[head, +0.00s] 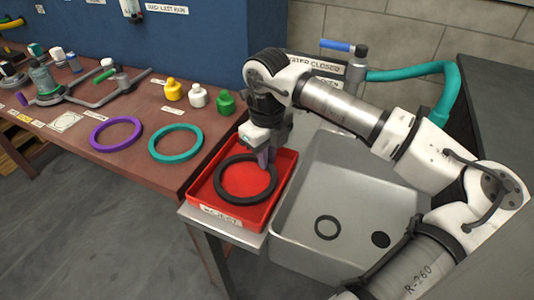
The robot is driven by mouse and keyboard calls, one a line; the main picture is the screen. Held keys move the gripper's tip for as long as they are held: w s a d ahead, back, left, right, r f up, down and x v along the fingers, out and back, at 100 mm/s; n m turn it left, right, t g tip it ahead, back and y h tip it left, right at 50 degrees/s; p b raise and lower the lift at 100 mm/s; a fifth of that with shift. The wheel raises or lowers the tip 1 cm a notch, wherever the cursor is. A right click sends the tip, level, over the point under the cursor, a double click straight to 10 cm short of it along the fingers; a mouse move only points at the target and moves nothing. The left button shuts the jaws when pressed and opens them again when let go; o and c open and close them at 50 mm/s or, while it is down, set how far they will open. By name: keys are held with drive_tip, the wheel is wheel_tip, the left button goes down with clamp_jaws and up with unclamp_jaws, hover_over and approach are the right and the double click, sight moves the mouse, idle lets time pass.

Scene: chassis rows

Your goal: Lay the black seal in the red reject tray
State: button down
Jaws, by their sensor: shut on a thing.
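The black seal (222,191) is a flat ring in the red reject tray (203,202). It looks level, within the tray's walls; I cannot tell whether it rests on the tray floor or is just above it. My gripper (264,162) points down over the tray's back right part, shut on the right side of the ring. The fingertips partly hide that side of the seal. The tray sits on a grey ledge beside the sink and has a white label on its front.
A metal sink (310,190) is right of the tray. On the brown bench, a purple ring (93,139) and a teal ring (153,150) lie left of the tray. Yellow, white and green caps (226,103) stand behind them. A teal hose (420,75) curves behind my arm.

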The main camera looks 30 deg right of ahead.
drive_tip(key=shift+f, duration=0.1)
drive_tip(key=c, duration=1.5)
unclamp_jaws()
drive_tip(key=shift+o, duration=0.2)
wheel_tip(320, 180, up, 12)
drive_tip(key=shift+r, duration=0.2)
